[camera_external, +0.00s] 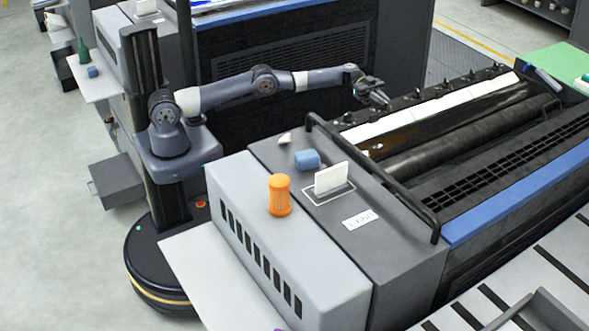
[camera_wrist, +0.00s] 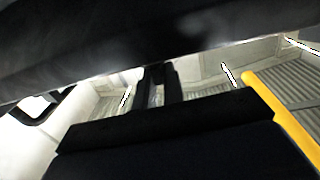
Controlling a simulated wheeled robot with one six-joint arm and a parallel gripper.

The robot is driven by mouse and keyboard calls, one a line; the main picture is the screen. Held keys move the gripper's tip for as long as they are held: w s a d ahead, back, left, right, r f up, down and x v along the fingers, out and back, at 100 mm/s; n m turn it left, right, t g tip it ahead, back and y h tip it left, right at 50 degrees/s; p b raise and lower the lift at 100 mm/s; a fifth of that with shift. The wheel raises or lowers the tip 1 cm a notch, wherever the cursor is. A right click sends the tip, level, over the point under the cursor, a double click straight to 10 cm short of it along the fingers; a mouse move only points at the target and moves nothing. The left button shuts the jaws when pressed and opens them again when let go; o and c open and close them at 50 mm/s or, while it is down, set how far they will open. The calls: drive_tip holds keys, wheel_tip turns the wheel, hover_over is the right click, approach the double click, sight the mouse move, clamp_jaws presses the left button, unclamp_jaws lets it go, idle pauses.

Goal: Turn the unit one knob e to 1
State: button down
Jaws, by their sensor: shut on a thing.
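The ink unit (camera_external: 430,106) has a row of small black knobs along its far edge, such as one knob (camera_external: 445,83) near the middle. My gripper (camera_external: 382,99) reaches down at the left end of this row. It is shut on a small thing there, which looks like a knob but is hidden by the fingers. In the wrist view, two dark fingers (camera_wrist: 157,86) show close together against a dark bar. The knob's letter and setting cannot be read in either view.
A black handrail (camera_external: 374,177) crosses in front of the rollers. A green sheet (camera_external: 556,64) lies at the far right.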

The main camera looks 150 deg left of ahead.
drive_tip(key=shift+f+y+b, duration=0.2)
drive_tip(key=shift+y+b, duration=0.1)
drive_tip(key=shift+b, duration=0.8)
drive_tip(key=n+y+b, duration=0.1)
drive_tip(key=b, duration=0.5)
drive_tip(key=shift+r+y, duration=0.15)
drive_tip(key=shift+y, duration=0.25)
drive_tip(key=y+b, duration=0.1)
drive_tip(key=b, duration=0.2)
drive_tip(key=n+y+b, duration=0.1)
drive_tip(key=b, duration=0.1)
drive_tip(key=n+y+b, duration=0.1)
drive_tip(key=b, duration=0.2)
drive_tip(key=shift+d+g+b, duration=0.25)
drive_tip(key=shift+g+b, duration=0.05)
drive_tip(key=n+y+b, duration=0.2)
drive_tip(key=b, duration=0.3)
drive_tip(key=shift+w+d+g, duration=0.1)
drive_tip(key=shift+d+g, duration=0.05)
drive_tip(key=shift+g, duration=0.15)
drive_tip(key=shift+r+n+y+b, duration=0.25)
drive_tip(key=shift+n+y+b, duration=0.15)
drive_tip(key=shift+y+b, duration=0.35)
drive_tip(key=c, duration=1.5)
unclamp_jaws()
drive_tip(key=shift+f, duration=0.1)
drive_tip(key=shift+f, duration=0.1)
